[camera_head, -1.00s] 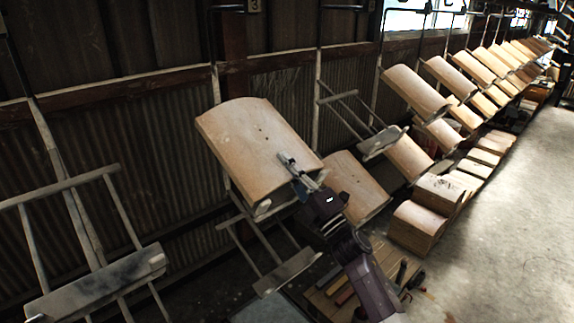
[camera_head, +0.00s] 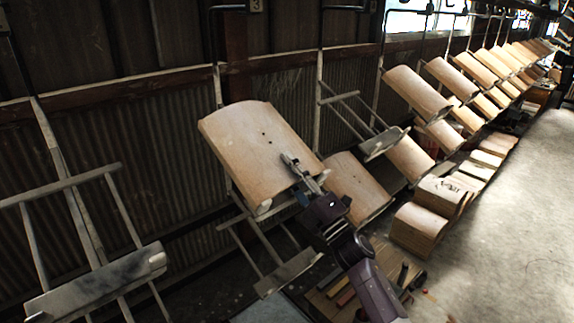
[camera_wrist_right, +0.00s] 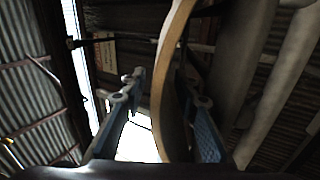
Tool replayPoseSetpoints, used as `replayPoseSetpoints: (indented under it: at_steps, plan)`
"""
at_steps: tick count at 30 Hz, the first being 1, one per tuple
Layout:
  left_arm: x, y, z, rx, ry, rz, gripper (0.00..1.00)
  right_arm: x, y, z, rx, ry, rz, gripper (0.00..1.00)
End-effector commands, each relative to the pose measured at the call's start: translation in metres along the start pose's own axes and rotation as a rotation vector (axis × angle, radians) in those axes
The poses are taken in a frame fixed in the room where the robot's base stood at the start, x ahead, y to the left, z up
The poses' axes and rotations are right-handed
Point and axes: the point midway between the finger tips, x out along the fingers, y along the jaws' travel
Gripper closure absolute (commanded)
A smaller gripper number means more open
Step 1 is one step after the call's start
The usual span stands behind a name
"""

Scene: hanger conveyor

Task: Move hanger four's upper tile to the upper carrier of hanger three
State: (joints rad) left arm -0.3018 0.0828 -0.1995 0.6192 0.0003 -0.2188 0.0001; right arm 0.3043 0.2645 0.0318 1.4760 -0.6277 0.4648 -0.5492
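A large curved tan tile (camera_head: 255,150) is tilted at the upper level of hanger three, the hanger (camera_head: 219,88) below the "3" sign; the carrier under it is mostly hidden. My right gripper (camera_head: 303,172) is at the tile's lower right edge, one finger above and one below. In the right wrist view the tile (camera_wrist_right: 168,85) stands between the fingers (camera_wrist_right: 160,105), with a clear gap to the left finger, so the gripper looks open. Hanger four's upper carrier (camera_head: 383,141) is empty; a tile (camera_head: 352,182) lies on its lower carrier. My left gripper is not in view.
An empty carrier (camera_head: 95,284) hangs at the left. More loaded hangers run to the back right. Stacked tiles (camera_head: 418,228) stand on the floor right of my arm. The concrete floor (camera_head: 510,240) is clear.

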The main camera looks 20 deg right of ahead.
Motion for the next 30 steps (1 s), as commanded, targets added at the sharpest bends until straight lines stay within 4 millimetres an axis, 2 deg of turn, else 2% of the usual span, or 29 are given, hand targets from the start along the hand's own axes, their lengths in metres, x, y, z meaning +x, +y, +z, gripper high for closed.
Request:
replayPoseSetpoints:
  at_steps: [5, 12, 16, 21, 30]
  plan:
    - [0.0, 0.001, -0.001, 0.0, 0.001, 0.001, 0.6, -0.028, 0.001, 0.0, 0.0, 0.001, 0.001, 0.72]
    - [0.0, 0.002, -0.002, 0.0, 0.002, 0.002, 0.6, -0.079, 0.003, 0.0, -0.001, 0.002, 0.007, 0.72]
    - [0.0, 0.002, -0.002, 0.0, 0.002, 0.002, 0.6, -0.099, 0.004, 0.0, -0.001, 0.003, 0.009, 0.72]
    - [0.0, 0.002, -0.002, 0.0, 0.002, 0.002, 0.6, -0.111, 0.005, 0.0, -0.002, 0.004, 0.013, 0.72]
    - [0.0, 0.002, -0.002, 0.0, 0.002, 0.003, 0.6, -0.113, 0.006, 0.0, -0.002, 0.004, 0.014, 0.72]
